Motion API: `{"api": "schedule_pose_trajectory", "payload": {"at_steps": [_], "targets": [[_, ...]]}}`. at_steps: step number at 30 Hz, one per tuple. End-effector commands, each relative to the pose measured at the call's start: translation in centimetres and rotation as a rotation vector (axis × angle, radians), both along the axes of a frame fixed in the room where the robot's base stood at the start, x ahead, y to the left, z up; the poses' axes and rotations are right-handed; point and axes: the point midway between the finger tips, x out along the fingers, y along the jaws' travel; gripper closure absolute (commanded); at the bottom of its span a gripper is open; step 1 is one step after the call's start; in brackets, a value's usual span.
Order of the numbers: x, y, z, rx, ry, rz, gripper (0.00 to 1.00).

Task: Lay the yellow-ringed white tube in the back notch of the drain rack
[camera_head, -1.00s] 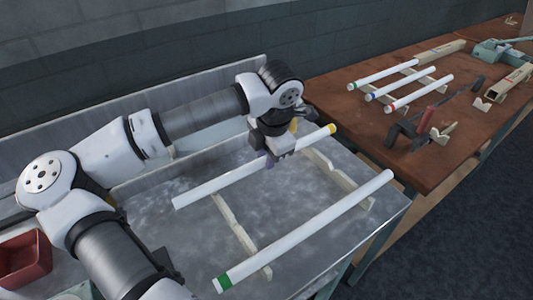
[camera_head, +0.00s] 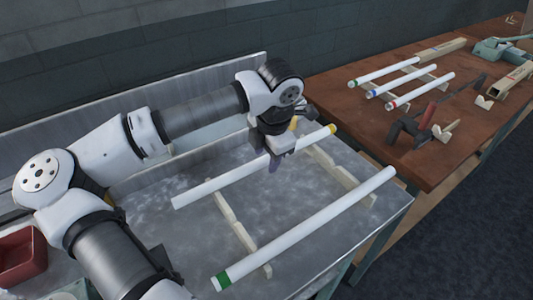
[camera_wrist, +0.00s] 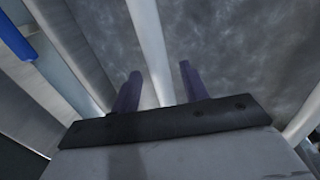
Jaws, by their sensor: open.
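The yellow-ringed white tube (camera_head: 205,192) lies across the back ends of the drain rack's two pale notched rails (camera_head: 240,232), its yellow ring (camera_head: 332,129) at the right end. It appears to rest at the back notches; the contact points are too small to confirm seating. My gripper (camera_head: 276,164) is over the tube's middle to right part, its purple fingers pointing down. In the wrist view, the tube (camera_wrist: 148,40) runs between the fingers of my open gripper (camera_wrist: 159,69), with a visible gap on either side.
A green-ringed white tube (camera_head: 310,225) lies across the rack's front. A red bin (camera_head: 22,258) is at lower left. On the brown table (camera_head: 350,115) are several ringed tubes on another rack, and a clamp (camera_head: 410,130). The tray's back wall (camera_head: 150,172) stands behind.

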Motion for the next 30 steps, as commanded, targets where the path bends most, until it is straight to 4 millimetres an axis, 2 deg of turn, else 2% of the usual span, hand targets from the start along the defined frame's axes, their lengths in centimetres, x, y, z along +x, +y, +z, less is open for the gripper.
{"api": "schedule_pose_trajectory", "payload": {"at_steps": [8,15,21,25,30], "targets": [[0.0,-0.1,1.8,0.003,-0.004,0.0,0.56],[-1.0,-0.7,7.4,0.003,-0.005,0.001,0.56],[-1.6,-1.1,11.0,0.002,-0.002,0.001,0.56],[-1.8,-1.2,12.3,0.001,-0.002,0.001,0.56],[-2.0,-1.3,12.8,0.0,0.0,-0.001,0.56]]}}
